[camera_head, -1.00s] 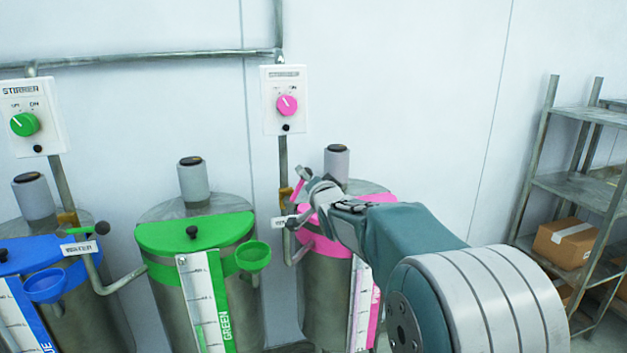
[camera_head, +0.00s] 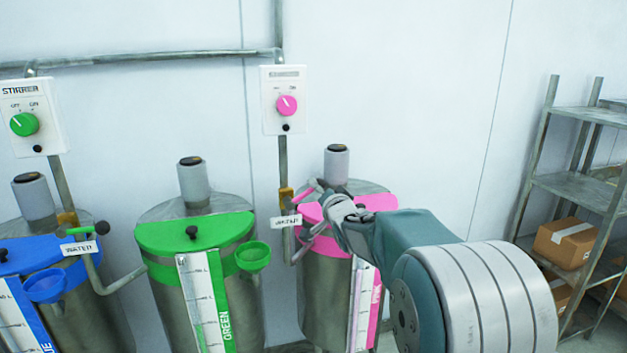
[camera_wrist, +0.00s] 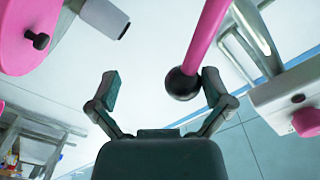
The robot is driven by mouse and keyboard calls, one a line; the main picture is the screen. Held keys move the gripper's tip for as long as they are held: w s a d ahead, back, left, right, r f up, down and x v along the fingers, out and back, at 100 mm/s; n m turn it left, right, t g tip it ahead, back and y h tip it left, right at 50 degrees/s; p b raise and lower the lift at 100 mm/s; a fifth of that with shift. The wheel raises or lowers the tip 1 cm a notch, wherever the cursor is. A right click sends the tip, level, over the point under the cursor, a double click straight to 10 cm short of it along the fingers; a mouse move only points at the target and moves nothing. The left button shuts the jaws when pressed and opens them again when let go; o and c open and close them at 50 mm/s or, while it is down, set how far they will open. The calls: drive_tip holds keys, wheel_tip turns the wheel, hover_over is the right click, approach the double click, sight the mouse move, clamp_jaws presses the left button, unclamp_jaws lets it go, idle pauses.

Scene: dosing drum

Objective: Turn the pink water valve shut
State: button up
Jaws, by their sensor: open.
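The pink water valve lever (camera_head: 303,192) is at the pipe beside the pink drum (camera_head: 325,290), next to a white WATER label (camera_head: 286,222). In the wrist view the lever is a pink rod (camera_wrist: 207,38) ending in a black ball (camera_wrist: 182,84). My gripper (camera_head: 314,212) is at the lever, in front of the pink drum's top. In the wrist view my gripper (camera_wrist: 160,84) is open, with the ball between its fingers, close to the right one. I cannot tell whether they touch. The valve body is partly hidden.
A pink stirrer switch box (camera_head: 284,122) is on the wall above. A green drum (camera_head: 160,285) and a blue drum (camera_head: 100,320) stand to the left, with a green funnel (camera_head: 253,257) between green and pink. A metal shelf (camera_head: 570,187) stands at the right.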

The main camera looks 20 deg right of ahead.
drive_tip(key=shift+d+f, duration=0.25)
drive_tip(key=shift+f, duration=0.9)
drive_tip(key=shift+d+f, duration=0.2)
drive_tip(key=shift+f, duration=0.95)
drive_tip(key=shift+a, duration=0.1)
drive_tip(key=shift+a+r, duration=0.45)
drive_tip(key=shift+r, duration=0.05)
drive_tip(key=s, duration=0.9)
drive_tip(key=shift+r, duration=0.1)
